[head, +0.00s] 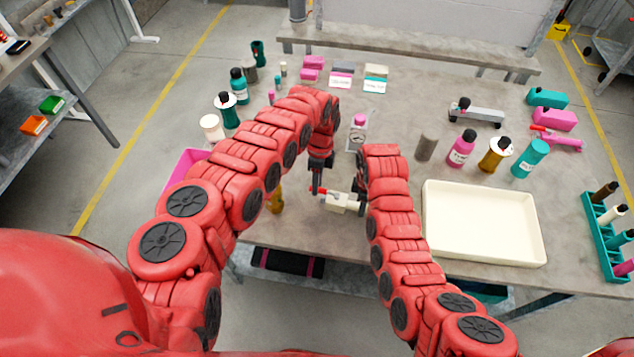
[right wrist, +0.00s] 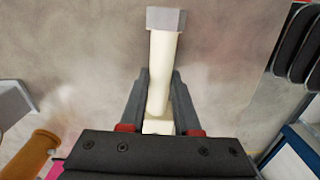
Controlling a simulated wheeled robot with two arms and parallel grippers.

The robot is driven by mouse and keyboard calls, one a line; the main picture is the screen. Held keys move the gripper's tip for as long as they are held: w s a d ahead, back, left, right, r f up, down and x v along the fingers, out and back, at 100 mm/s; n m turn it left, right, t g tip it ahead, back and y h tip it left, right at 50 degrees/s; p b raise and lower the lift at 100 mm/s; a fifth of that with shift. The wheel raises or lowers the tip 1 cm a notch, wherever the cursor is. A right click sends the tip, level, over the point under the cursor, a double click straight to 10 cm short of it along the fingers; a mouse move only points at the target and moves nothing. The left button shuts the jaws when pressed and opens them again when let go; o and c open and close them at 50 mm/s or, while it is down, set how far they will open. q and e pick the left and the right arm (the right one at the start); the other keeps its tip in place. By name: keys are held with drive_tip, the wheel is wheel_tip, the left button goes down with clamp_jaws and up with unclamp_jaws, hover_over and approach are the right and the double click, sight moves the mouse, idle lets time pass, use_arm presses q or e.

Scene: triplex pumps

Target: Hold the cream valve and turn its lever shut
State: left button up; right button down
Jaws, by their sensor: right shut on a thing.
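The cream valve (head: 338,202) is near the front middle of the table, between my two grippers. In the right wrist view, its cream body (right wrist: 162,70) runs up to a grey hexagonal end. My right gripper (right wrist: 158,98) is shut on the valve, one dark finger on each side of the body. In the head view, my right gripper (head: 361,201) is at the valve's right end.
A cream tray (head: 484,261) lies to the right of my right arm. Several bottles stand further right (head: 495,153).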

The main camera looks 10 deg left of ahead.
use_arm(q)
clamp_jaws()
idle(1.1)
